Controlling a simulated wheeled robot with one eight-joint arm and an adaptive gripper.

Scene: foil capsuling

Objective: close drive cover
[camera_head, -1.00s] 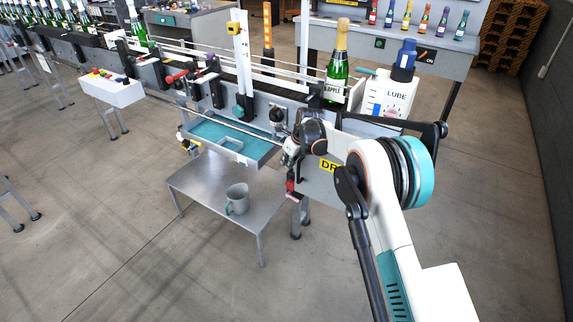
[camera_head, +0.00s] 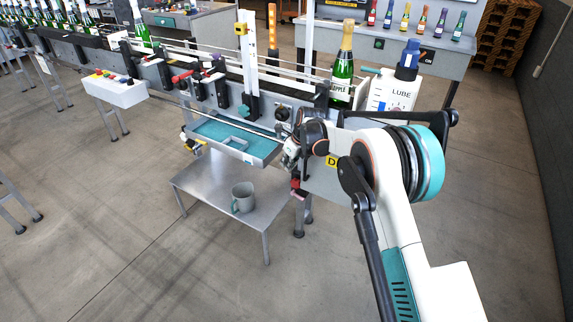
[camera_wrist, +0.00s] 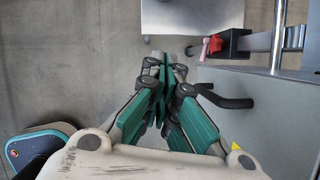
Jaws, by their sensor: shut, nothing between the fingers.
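The drive cover (camera_head: 320,178) is a grey panel with a yellow label, at the near right end of the capsuling line in the head view. My arm hides much of it and of the label. In the wrist view a grey panel (camera_wrist: 275,115) lies at right, with a black bar handle (camera_wrist: 228,98) and a corner of yellow label. My gripper (camera_wrist: 167,66) is shut and empty, with its teal fingers just left of the handle; I see no clear contact. How far the cover stands open cannot be told.
A steel table (camera_head: 215,196) with a grey mug (camera_head: 243,197) stands below the teal tray (camera_head: 235,140). A green bottle (camera_head: 342,75) and a LUBE jug (camera_head: 395,92) stand above the cover. A red clamp (camera_wrist: 216,44) is near the gripper. Open floor lies in front.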

